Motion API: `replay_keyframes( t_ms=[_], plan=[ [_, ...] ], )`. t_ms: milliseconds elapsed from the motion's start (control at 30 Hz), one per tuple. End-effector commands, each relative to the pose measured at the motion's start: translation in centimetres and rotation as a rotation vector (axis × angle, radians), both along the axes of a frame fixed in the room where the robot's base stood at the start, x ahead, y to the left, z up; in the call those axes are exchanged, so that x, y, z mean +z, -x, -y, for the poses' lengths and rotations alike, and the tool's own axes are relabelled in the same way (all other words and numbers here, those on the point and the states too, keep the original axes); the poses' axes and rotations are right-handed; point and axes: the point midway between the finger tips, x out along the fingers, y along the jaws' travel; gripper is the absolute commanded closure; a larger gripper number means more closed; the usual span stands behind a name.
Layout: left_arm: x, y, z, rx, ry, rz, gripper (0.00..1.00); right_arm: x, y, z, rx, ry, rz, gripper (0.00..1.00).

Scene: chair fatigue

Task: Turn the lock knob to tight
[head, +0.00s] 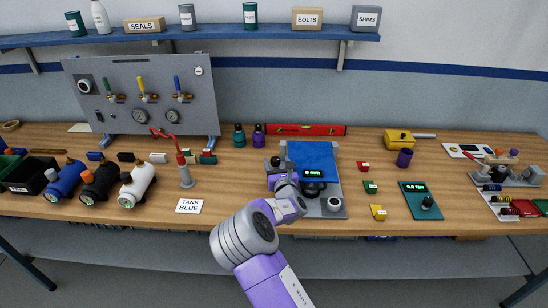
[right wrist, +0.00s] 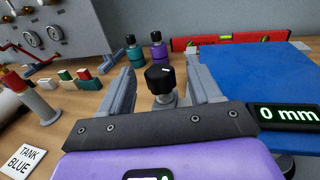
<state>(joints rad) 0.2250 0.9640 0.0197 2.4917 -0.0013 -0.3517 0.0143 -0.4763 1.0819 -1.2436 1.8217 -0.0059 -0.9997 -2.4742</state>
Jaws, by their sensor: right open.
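The lock knob, a black knob on a metal stem, stands between my right gripper's fingers in the right wrist view (right wrist: 160,79); in the head view (head: 275,161) it is small, at the left of the test rig. My right gripper (right wrist: 160,92) is open, one finger on each side of the knob, with gaps visible. In the head view my right gripper (head: 283,175) is just in front of the knob. The rig has a blue panel (right wrist: 245,88) and a display (right wrist: 288,115) reading 0 mm. No tight marking is legible. My left gripper is out of view.
Teal (head: 239,136) and purple (head: 258,136) bottles and a red level (head: 310,130) lie behind the rig. Small coloured blocks (head: 370,187) sit to the right.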

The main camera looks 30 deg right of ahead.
Motion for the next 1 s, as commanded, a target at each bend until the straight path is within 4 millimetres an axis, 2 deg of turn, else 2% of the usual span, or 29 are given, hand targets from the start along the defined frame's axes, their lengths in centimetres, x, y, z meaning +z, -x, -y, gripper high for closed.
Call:
replay_keyframes(
  t_ms=[100, 300, 700, 1000],
  plan=[
    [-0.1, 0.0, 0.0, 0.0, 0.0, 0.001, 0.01, -0.1, -1.6, 0.5, 0.001, 0.0, -0.001, 0.37],
    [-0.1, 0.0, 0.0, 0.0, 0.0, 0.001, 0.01, -0.1, -3.3, 1.0, 0.001, -0.001, -0.002, 0.37],
    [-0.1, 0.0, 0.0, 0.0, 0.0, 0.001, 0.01, -0.1, -3.8, 1.2, 0.0, -0.002, -0.003, 0.37],
    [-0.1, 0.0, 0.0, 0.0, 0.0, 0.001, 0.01, -0.1, -3.7, 1.2, 0.0, -0.002, -0.003, 0.83]
  ],
)
